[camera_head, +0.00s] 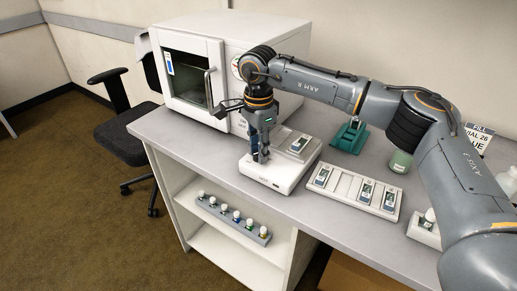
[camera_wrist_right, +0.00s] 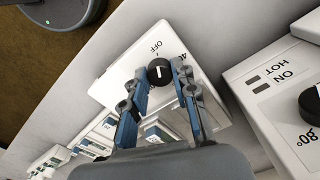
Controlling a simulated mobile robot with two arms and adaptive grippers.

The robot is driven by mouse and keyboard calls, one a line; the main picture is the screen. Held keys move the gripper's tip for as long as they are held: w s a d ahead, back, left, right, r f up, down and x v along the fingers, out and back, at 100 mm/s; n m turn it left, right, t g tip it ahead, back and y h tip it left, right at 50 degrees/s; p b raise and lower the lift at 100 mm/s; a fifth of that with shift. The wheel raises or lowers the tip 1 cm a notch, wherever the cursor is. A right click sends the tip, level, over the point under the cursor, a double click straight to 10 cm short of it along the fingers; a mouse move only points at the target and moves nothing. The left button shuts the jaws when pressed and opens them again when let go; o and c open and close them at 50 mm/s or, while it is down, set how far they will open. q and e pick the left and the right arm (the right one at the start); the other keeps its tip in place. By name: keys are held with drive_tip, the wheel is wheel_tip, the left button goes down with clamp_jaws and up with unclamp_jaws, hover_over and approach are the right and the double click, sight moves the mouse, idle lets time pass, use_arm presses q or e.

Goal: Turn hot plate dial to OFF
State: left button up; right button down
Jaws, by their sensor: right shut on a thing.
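The hot plate (camera_head: 262,178) is a low white unit on the grey bench, with a slide holder on its rear part. Its black dial (camera_wrist_right: 160,72) shows in the wrist view, with a white line running roughly up and down the picture. The printed OFF label (camera_wrist_right: 156,47) is just above the dial there, and the line lies nearly along the direction to it. A number label beside it is partly hidden by a finger. My right gripper (camera_head: 260,155) points down over the hot plate, its fingers on both sides of the dial, shut on it. My left gripper is not in view.
A white oven (camera_head: 270,30) with a glass door stands behind my gripper. A unit with a label (camera_wrist_right: 280,77) reading ON HOT and 80° is close at right in the wrist view. A slide rack (camera_head: 340,184), green stand (camera_head: 350,137) and green jar (camera_head: 400,161) are to the right.

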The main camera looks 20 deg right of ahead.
idle(0.4)
drive_tip(key=c, duration=1.1)
unclamp_jaws()
drive_tip(key=shift+o, duration=0.2)
wheel_tip(320, 180, up, 12)
drive_tip(key=shift+f, duration=0.15)
